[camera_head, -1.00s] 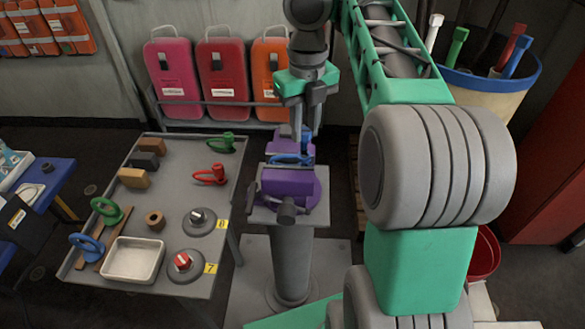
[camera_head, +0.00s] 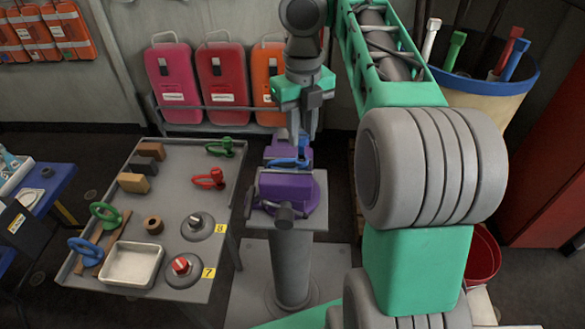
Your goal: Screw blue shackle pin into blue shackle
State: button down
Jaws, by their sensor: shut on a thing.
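The blue shackle (camera_head: 284,163) sits at the purple vise (camera_head: 288,190), on a grey post in the middle of the view. My gripper (camera_head: 304,136) points straight down just above the vise, at the shackle's right side. It is shut on a small upright blue piece, the blue shackle pin (camera_head: 303,146). The pin's lower end is at or very close to the shackle; I cannot tell whether it is in the hole. The fingers hide part of the pin.
A grey table (camera_head: 160,222) left of the vise holds a green shackle (camera_head: 222,147), a red shackle (camera_head: 209,179), a green ring piece (camera_head: 105,214), a blue ring piece (camera_head: 86,244) and a white tray (camera_head: 131,264). Colored cases (camera_head: 224,80) stand behind the vise.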

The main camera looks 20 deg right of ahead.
aim_at(302, 157)
jog(key=shift+d+f+b, duration=0.15)
jog(key=shift+f+b, duration=0.45)
dwell(0.6)
dwell(0.3)
jog(key=shift+f+b, duration=1.65)
dwell(1.6)
jog(key=m, duration=0.8)
jog(key=shift+m, duration=0.9)
